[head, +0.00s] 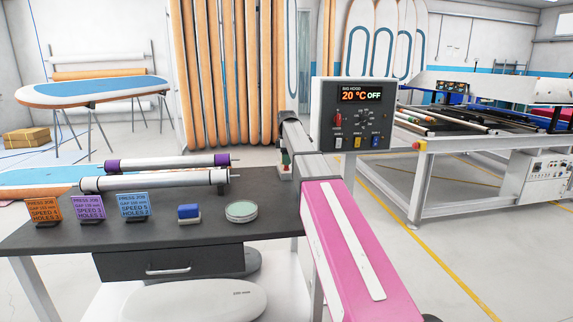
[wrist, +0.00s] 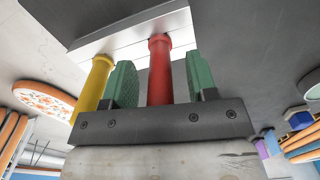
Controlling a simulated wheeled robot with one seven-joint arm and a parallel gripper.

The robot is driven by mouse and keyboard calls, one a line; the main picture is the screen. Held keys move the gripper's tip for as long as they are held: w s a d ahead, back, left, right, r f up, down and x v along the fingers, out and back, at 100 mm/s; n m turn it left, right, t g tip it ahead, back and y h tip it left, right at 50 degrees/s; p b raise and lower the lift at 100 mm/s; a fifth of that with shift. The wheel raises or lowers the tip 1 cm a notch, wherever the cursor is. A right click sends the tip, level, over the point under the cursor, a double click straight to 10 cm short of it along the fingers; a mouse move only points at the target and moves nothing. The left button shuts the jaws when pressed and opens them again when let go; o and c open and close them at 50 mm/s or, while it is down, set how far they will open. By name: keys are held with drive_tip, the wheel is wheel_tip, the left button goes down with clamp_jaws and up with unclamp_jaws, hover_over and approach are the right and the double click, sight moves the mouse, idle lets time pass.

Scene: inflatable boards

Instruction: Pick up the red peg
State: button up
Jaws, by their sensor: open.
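The red peg (wrist: 159,62) stands in a white block (wrist: 122,42) in the wrist view. My gripper (wrist: 160,78) is open, with one green finger on each side of the red peg. Gaps show between the peg and both fingers, so it is not clasped. A yellow peg (wrist: 96,82) stands in the same block, just outside the left finger. In the head view my gripper (head: 286,159) shows small at the right back of the dark table, mostly hidden by my pink arm. The red peg cannot be made out clearly there.
The dark table (head: 200,238) bears white rollers (head: 160,180), several press job cards (head: 88,207), a blue block (head: 189,212) and a round pale green dish (head: 241,210). A control panel (head: 363,115) reading 20 °C OFF stands close behind my arm.

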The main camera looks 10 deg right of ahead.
sight(284, 170)
clamp_jaws()
drive_tip(key=shift+r, duration=0.15)
drive_tip(key=shift+r, duration=0.6)
drive_tip(key=s+a+r, duration=0.3)
drive_tip(key=a+r, duration=0.6)
drive_tip(key=a, duration=0.2)
drive_tip(key=shift+r, duration=0.3)
